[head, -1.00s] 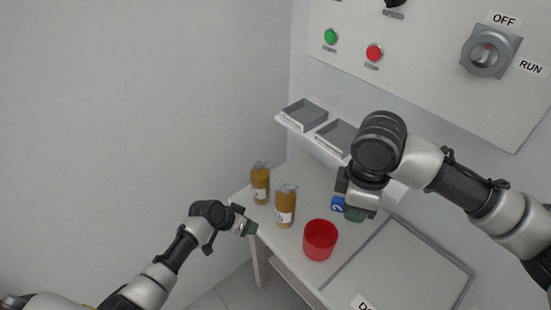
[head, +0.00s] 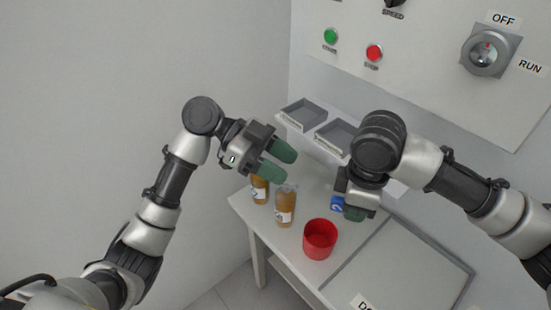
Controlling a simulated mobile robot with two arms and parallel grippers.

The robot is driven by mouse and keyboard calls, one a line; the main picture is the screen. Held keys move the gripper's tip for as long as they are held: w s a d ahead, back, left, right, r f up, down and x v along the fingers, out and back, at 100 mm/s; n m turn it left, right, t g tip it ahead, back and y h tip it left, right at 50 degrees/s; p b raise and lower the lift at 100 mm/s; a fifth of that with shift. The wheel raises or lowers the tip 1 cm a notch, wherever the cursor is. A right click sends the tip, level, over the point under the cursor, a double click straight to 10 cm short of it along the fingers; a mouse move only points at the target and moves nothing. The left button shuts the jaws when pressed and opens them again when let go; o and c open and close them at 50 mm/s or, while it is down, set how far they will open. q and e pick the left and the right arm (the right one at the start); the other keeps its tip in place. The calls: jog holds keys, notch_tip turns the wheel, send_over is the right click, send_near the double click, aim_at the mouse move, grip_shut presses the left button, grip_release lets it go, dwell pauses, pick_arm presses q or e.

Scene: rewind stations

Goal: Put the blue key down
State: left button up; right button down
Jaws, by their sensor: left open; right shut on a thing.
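The blue key (head: 338,203) shows as a small blue piece with a white mark, at the fingers of my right gripper (head: 355,213). My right gripper is shut on it above the white table (head: 262,226), behind the red cup; the gripper body hides part of the key. I cannot tell whether the key touches the table. My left gripper (head: 281,162) is open and empty, its green fingers apart, above and in front of the two amber bottles.
A red cup (head: 320,240) stands on the table. Two amber bottles, one at the back (head: 260,188) and one nearer (head: 285,207), stand left of it. Two grey trays (head: 304,114) (head: 338,137) sit on a wall shelf. A panel has buttons and a rotary switch (head: 487,53).

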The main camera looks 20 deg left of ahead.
aim_at(334, 195)
pick_arm(q)
jog(key=x, duration=1.1)
grip_shut()
pick_arm(e)
jog(key=c, duration=1)
grip_release()
